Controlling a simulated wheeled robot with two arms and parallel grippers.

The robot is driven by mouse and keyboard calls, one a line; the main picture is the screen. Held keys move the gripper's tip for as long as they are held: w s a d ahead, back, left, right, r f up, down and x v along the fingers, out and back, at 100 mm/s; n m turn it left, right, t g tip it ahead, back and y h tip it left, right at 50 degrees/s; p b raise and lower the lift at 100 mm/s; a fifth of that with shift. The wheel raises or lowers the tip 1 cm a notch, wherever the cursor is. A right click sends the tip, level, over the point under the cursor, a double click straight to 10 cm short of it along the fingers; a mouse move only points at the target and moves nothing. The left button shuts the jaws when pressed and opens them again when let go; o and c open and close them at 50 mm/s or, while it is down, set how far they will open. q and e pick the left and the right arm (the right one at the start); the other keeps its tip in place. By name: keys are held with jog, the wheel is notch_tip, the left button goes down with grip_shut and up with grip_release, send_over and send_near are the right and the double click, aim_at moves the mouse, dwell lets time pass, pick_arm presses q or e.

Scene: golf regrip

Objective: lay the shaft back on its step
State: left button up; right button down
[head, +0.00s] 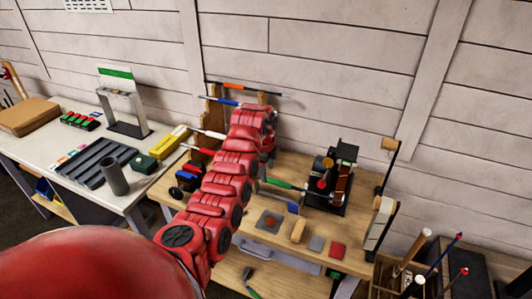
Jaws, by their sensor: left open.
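Several slim shafts lie across a stepped wooden rack (213,112) against the wall. An orange-ended shaft (225,83) is on the highest step, a blue-ended one (225,101) is below it, then a white-ended one (208,133) and a red-ended one (197,149). A green-ended shaft (284,184) is lower, by the bench machine. My red left arm reaches over the rack and hides the middle of several shafts. My left gripper (266,158) points down at its far end, open, with fingertips largely hidden. I cannot tell whether it touches a shaft. My right gripper is not in view.
A black bench machine (333,182) stands right of the arm. Small blocks and pads, including a red pad (337,250), lie along the wooden bench front. A grey ribbed tray (98,165) and cup (115,176) are on the left white table. A club bin (405,275) is lower right.

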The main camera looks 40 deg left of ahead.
aim_at(268, 179)
pick_arm(q)
jog(key=shift+w+a+f+p, duration=0.1)
jog(key=shift+w+f+p, duration=0.15)
jog(key=shift+f, duration=0.8)
jog(key=shift+w+f+p, duration=0.15)
jog(key=shift+f+p, duration=0.1)
jog(key=shift+f, duration=0.75)
grip_shut()
